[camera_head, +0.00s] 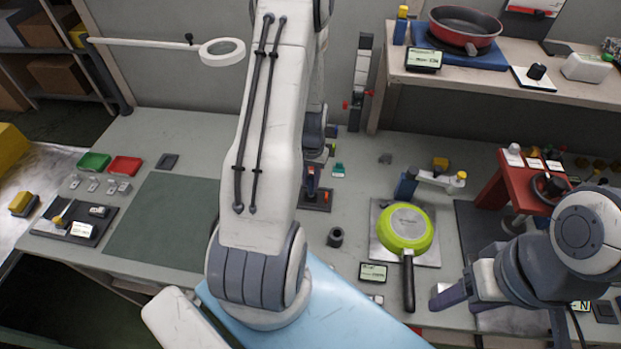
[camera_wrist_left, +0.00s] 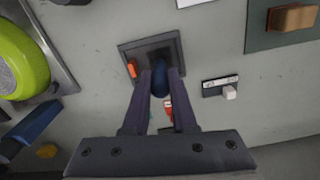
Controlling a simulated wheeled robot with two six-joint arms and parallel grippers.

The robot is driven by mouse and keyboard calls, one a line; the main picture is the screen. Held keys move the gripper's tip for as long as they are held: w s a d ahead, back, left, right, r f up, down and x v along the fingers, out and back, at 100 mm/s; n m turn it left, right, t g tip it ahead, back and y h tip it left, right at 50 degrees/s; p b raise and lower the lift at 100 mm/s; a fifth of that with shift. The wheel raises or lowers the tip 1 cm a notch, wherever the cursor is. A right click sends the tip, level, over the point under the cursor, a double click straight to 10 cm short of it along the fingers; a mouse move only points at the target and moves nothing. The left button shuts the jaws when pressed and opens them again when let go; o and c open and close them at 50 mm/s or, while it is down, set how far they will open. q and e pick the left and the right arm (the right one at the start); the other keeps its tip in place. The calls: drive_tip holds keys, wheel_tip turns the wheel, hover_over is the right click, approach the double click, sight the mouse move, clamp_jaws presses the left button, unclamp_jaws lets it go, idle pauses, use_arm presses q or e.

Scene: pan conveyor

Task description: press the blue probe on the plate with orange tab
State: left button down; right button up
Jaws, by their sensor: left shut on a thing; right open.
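My left gripper (camera_wrist_left: 160,80) is shut on the dark blue probe (camera_wrist_left: 161,84), which sits between its two fingers in the left wrist view. The probe overlaps the lower part of a dark square plate (camera_wrist_left: 135,50) with an orange tab (camera_wrist_left: 131,69) on its left side. I cannot tell whether the probe touches the plate. In the head view the plate (camera_head: 318,204) lies on the bench, and my left gripper (camera_head: 312,184) is above it, partly hidden by my arm. My right gripper (camera_head: 446,298) is open and empty at the front right of the bench.
A green pan (camera_head: 406,224) sits on a grey plate right of my left arm. A dark ring (camera_head: 335,237) and a small display (camera_head: 373,272) lie near it. A red stand (camera_head: 500,180) is at the right. A dark green mat (camera_head: 150,225) at left is clear.

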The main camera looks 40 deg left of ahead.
use_arm(q)
drive_tip(key=shift+f+b, duration=0.35)
drive_tip(key=shift+f, duration=0.2)
idle(1.8)
wheel_tip(320, 180, up, 7)
drive_tip(key=p, duration=0.6)
drive_tip(key=shift+r, duration=0.1)
